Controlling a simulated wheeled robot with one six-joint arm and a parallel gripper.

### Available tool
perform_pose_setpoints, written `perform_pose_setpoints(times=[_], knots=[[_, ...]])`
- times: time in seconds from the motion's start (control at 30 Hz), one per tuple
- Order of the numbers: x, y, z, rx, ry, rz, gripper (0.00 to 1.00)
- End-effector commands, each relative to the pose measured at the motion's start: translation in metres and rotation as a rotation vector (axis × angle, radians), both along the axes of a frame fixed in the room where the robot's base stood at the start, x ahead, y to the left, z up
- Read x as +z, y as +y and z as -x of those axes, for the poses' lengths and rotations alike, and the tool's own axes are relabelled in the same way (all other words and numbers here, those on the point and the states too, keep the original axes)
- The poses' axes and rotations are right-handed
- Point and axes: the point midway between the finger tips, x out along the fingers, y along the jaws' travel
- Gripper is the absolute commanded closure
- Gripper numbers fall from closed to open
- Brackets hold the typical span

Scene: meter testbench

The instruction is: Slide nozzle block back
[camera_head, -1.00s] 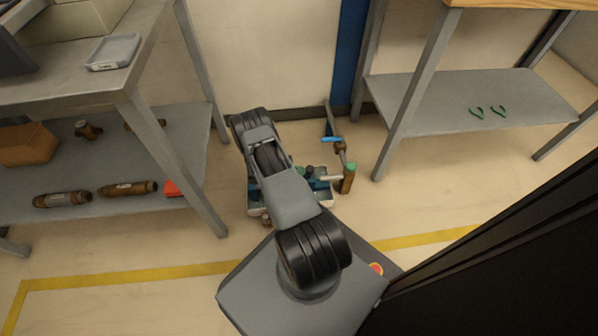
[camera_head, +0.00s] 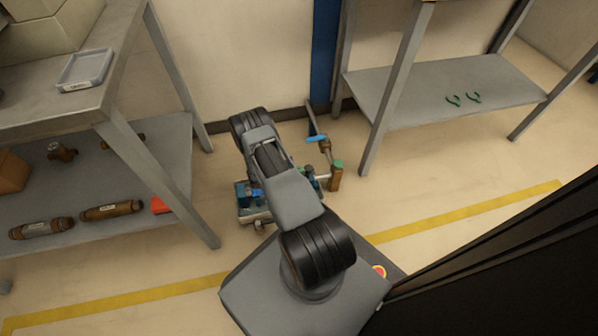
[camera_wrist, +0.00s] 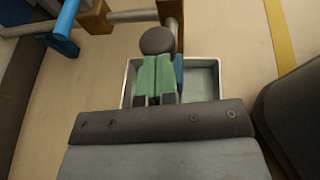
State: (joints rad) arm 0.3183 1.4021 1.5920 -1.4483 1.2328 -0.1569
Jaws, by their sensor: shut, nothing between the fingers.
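The low test rig stands on the floor, partly hidden behind my arm in the head view. It has a brown block with a green top (camera_head: 336,174), a blue lever (camera_head: 316,139) and a blue part (camera_head: 250,194) at the left. I cannot tell for sure which piece is the nozzle block. In the wrist view my gripper (camera_wrist: 156,60) is shut and empty, its green fingers together. They are over a pale tray (camera_wrist: 206,77), just short of a dark round knob (camera_wrist: 157,40). Brown blocks (camera_wrist: 96,17) and the blue lever (camera_wrist: 66,26) lie beyond.
A grey bench (camera_head: 92,112) with a lower shelf holding brown cylinders (camera_head: 112,210) stands at the left. Another table with a grey shelf (camera_head: 425,95) stands at the right. A dark panel (camera_head: 520,265) fills the lower right.

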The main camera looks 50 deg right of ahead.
Motion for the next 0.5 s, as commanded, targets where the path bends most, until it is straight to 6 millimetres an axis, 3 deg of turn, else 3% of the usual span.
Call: perform_pose_setpoints(times=[0.23, 0.5], knots=[[0.001, 0.037, -0.012, 0.008, -0.003, 0.001, 1.0], [0.025, 0.085, -0.031, 0.008, -0.003, 0.001, 1.0]])
